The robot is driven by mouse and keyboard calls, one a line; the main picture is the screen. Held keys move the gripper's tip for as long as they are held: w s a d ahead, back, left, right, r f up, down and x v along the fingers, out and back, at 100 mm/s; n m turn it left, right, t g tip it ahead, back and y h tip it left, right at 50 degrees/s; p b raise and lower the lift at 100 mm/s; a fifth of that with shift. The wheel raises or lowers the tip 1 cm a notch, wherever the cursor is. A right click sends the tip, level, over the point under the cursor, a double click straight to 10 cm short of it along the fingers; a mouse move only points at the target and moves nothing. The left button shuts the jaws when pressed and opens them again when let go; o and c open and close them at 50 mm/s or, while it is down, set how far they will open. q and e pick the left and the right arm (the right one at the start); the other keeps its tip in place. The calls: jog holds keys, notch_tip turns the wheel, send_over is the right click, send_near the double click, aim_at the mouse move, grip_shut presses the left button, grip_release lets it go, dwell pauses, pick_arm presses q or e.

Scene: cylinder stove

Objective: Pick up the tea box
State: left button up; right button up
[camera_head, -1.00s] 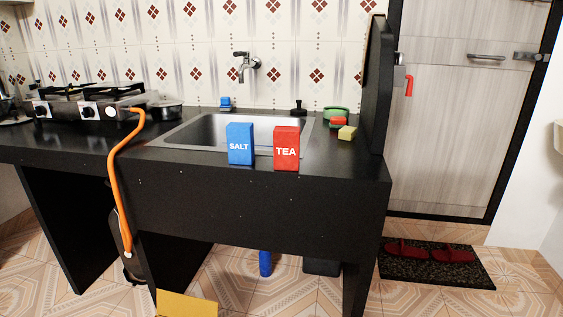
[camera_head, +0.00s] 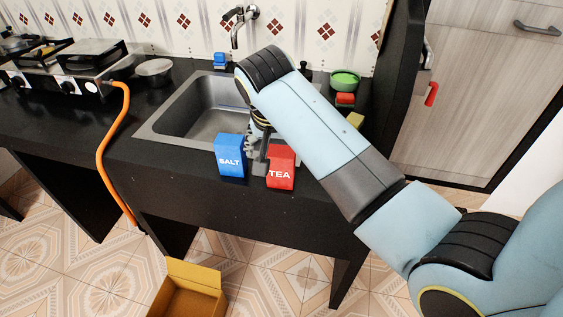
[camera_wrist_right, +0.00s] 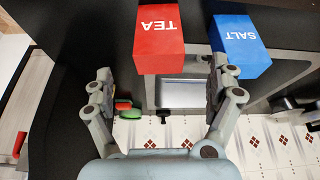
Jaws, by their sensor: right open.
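The red tea box (camera_head: 281,168) stands upright on the black counter's front edge, just in front of the sink. The blue salt box (camera_head: 231,155) stands close to its left. My right gripper (camera_head: 258,152) reaches down by the tea box, partly hidden behind the arm and boxes. In the right wrist view, the open fingers (camera_wrist_right: 160,82) spread wider than the tea box (camera_wrist_right: 159,42), which lies ahead of the gap. One finger overlaps the edge of the salt box (camera_wrist_right: 239,46); I cannot tell whether they touch. Nothing is held. My left gripper is out of view.
The sink (camera_head: 200,108) lies behind the boxes. A green bowl (camera_head: 345,79), a red item (camera_head: 345,98) and a yellow block (camera_head: 355,120) sit at the right, by a black side panel (camera_head: 400,80). The stove (camera_head: 75,65) is at the left. An open cardboard box (camera_head: 190,290) is on the floor.

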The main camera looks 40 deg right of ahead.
aim_at(280, 154)
jog(key=x, duration=0.7)
jog(key=shift+w+d+f, duration=0.25)
jog(key=shift+w+d, duration=0.05)
jog(key=shift+d, duration=0.05)
jog(key=c, duration=0.9)
jog(key=shift+c, duration=0.2)
